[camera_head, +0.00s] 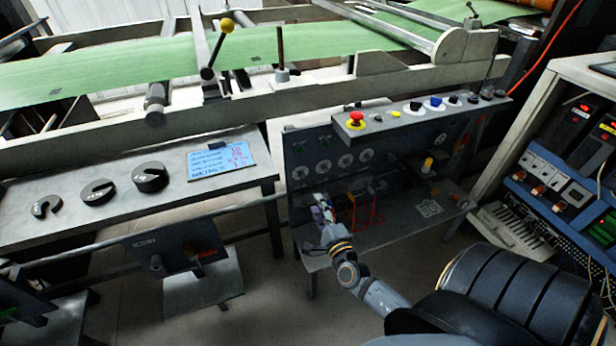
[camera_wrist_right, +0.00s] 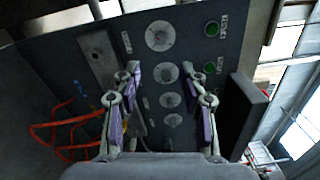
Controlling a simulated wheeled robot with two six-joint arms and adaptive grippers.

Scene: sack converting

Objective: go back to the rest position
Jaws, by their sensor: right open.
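My right gripper (camera_head: 322,207) is in front of the dark control panel (camera_head: 306,148) in the head view. In the right wrist view the right gripper (camera_wrist_right: 160,92) is open, its two purple-padded fingers apart with nothing between them. Beyond the fingers are round dials (camera_wrist_right: 166,73) on the panel face and two green buttons (camera_wrist_right: 211,29). Whether the fingers touch anything is not clear; they appear apart from the panel. My left gripper is not in view.
A red emergency button (camera_head: 355,119) and several knobs line the ledge above the panel. Red cables (camera_head: 372,212) hang near the gripper. A grey table (camera_head: 110,213) with black slotted weights (camera_head: 150,177) and a blue note (camera_head: 220,158) stands left. A control rack (camera_head: 560,150) stands right.

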